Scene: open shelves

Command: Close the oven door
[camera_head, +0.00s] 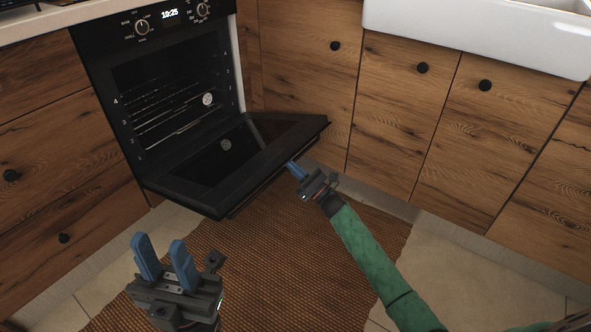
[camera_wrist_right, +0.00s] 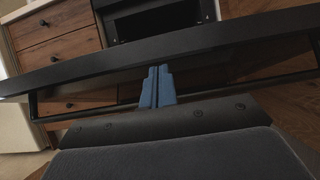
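The black oven (camera_head: 170,90) stands at the left with its door (camera_head: 240,160) swung down and open. The racks inside show. My right gripper (camera_head: 296,170) is at the door's outer edge, near its right end, with its blue fingers together. In the right wrist view, the fingers (camera_wrist_right: 157,88) are shut and point at the door edge (camera_wrist_right: 150,52), close to the handle bar (camera_wrist_right: 90,112). I cannot tell whether they touch it. My left gripper (camera_head: 163,258) is open and empty, low in front of the door's left side.
Wooden cabinets (camera_head: 420,110) with black knobs line the right, under a white sink (camera_head: 480,35). Wooden drawers (camera_head: 50,160) stand left of the oven. A brown woven rug (camera_head: 270,260) covers the floor in front of the door.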

